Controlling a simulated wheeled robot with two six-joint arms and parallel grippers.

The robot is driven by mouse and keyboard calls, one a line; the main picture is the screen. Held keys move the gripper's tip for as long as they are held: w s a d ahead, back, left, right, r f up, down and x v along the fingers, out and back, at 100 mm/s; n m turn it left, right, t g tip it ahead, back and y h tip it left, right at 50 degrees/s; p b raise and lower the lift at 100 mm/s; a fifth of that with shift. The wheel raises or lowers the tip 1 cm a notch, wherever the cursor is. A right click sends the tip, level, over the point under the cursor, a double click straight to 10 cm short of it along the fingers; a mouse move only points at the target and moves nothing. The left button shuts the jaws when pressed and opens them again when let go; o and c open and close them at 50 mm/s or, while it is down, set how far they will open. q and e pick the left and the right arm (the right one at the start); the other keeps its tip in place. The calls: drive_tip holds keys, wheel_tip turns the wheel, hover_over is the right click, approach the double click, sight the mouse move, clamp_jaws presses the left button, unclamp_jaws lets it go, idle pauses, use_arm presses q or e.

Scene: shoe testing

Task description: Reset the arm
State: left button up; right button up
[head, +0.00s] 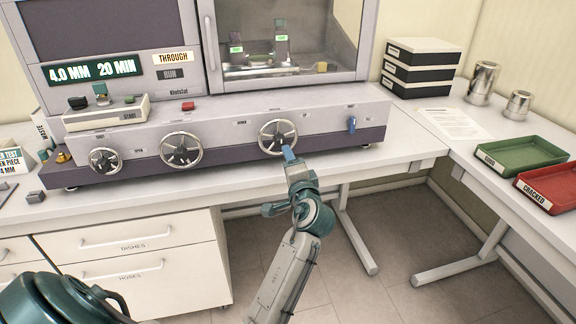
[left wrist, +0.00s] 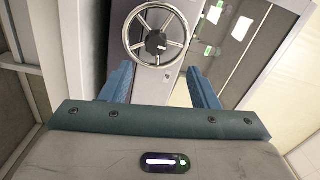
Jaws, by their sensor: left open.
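My left gripper (head: 289,154) is in front of the right-hand handwheel (head: 277,138) on the machine's lower panel, at its lower rim. In the left wrist view the blue fingers of the gripper (left wrist: 160,70) stand apart with nothing between them. A spoked silver handwheel (left wrist: 156,34) with a dark hub shows just beyond the fingertips. I cannot tell whether a finger touches its rim. My right gripper is not in view.
A green tray (head: 522,152) and a red tray (head: 550,190) lie on the right bench. Metal cups and stacked boxes (head: 420,68) stand behind.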

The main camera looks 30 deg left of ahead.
use_arm(q)
wheel_tip(320, 180, down, 21)
drive_tip(key=w+d+m+h, duration=0.2)
drive_tip(key=d+h, duration=0.1)
drive_tip(key=h, duration=0.2)
drive_tip(key=s+d+f+g+h, duration=0.15)
drive_tip(key=s+f, duration=0.25)
drive_tip(key=f, duration=0.8)
drive_tip(key=s+d+f+g+h, duration=0.1)
drive_tip(key=s+f+g+h, duration=0.3)
drive_tip(key=f, duration=0.8)
drive_tip(key=s+d+f+n+g, duration=0.1)
drive_tip(key=s+f+n+g, duration=0.15)
drive_tip(key=s+f, duration=1.6)
drive_tip(key=s+f+n+g+h, duration=0.1)
drive_tip(key=s+f+n, duration=0.2)
drive_tip(key=s, duration=1.1)
drive_tip(key=s+f+n+g+h, duration=0.1)
drive_tip(key=s+f, duration=0.5)
drive_tip(key=s, duration=0.8)
drive_tip(key=shift+a+f+n+g, duration=0.25)
drive_tip(key=shift+a+n+g, duration=0.25)
drive_tip(key=shift+n, duration=0.45)
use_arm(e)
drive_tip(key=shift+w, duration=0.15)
